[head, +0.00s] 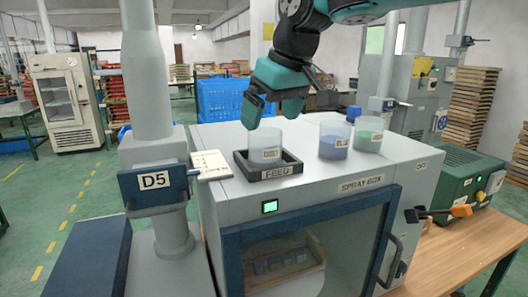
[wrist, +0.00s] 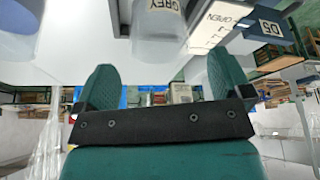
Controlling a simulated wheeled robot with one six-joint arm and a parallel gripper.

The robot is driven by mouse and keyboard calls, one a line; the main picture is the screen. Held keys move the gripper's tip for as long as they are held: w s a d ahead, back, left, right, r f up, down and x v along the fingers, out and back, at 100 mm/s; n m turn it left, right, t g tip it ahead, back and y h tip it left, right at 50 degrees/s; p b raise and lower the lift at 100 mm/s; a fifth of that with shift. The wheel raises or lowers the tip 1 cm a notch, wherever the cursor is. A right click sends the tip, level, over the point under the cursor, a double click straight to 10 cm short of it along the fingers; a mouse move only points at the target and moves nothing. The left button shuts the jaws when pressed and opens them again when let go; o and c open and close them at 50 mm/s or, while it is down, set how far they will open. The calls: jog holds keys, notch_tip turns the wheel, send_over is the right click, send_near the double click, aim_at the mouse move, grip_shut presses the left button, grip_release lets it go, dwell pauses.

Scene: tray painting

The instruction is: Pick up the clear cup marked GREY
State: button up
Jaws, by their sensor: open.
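The clear cup marked GREY (head: 265,145) stands upright in the black tray labelled FEED (head: 240,168), on top of the spray box. In the wrist view the cup (wrist: 157,38) shows at the top, its label upside down. My gripper (head: 272,114) is open and empty, just above the cup in the head view. In the wrist view its two fingers (wrist: 164,75) stand wide apart, with nothing between them. The cup is not between the fingers there.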

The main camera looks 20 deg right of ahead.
aim_at(262, 138)
jog(key=p+x, duration=0.2)
jog(key=x, duration=0.4)
jog(key=shift+w+f, duration=0.2)
jog(key=shift+w, duration=0.05)
jog(key=shift+c, duration=0.3)
jog(key=c, duration=1)
jog(key=shift+c, duration=0.5)
jog(key=shift+r, duration=0.2)
